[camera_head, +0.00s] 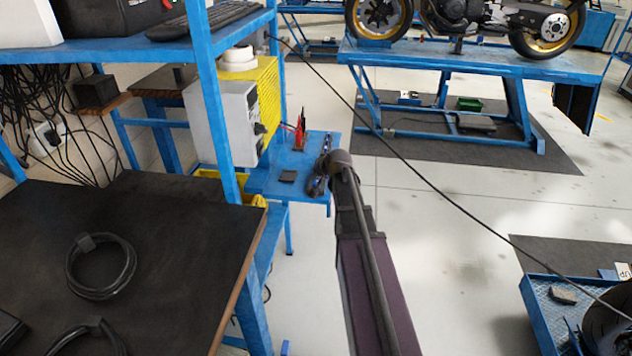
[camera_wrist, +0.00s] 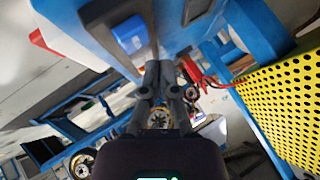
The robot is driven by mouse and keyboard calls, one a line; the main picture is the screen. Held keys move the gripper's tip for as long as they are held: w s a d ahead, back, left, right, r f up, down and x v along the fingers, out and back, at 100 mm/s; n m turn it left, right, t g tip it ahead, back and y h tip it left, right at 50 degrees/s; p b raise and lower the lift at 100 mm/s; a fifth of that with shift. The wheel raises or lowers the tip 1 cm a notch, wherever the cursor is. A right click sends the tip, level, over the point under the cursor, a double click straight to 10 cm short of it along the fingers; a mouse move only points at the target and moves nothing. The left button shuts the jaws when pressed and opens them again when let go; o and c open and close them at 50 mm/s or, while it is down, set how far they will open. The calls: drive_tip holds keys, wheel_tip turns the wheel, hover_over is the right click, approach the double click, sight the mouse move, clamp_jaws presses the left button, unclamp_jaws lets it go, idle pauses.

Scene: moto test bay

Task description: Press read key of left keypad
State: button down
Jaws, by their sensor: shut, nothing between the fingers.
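I cannot make out a keypad or a read key for certain in either view. A small dark flat pad (camera_head: 288,176) lies on the small blue shelf (camera_head: 262,184); a dark rectangle (camera_wrist: 196,9) shows on the blue surface in the wrist view. A bright blue block (camera_wrist: 130,36) sits on the same surface, left of my fingers. My gripper (camera_head: 318,183) is at the shelf's right edge, partly hidden by my arm. In the wrist view my gripper (camera_wrist: 159,68) has its fingers together and empty, near the blue surface; contact cannot be told.
A red-handled tool (camera_head: 300,132) stands at the shelf's back. A yellow perforated panel (camera_head: 266,100) and a grey box (camera_head: 232,120) are left of it. A blue rack post (camera_head: 210,100) and dark bench (camera_head: 170,240) stand nearer. A black cable (camera_head: 430,182) crosses the view.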

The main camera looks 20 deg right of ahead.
drive_tip(key=shift+r+p, duration=1.85)
drive_tip(key=shift+r, duration=0.3)
drive_tip(key=s+a+r+n+g+p, duration=0.3)
drive_tip(key=s+a+n+g+p, duration=0.5)
drive_tip(key=s+a, duration=1.5)
drive_tip(key=shift+s+n+g+p, duration=0.35)
drive_tip(key=shift+s+g, duration=0.25)
drive_tip(key=shift+s, duration=0.6)
drive_tip(key=shift+d, duration=0.1)
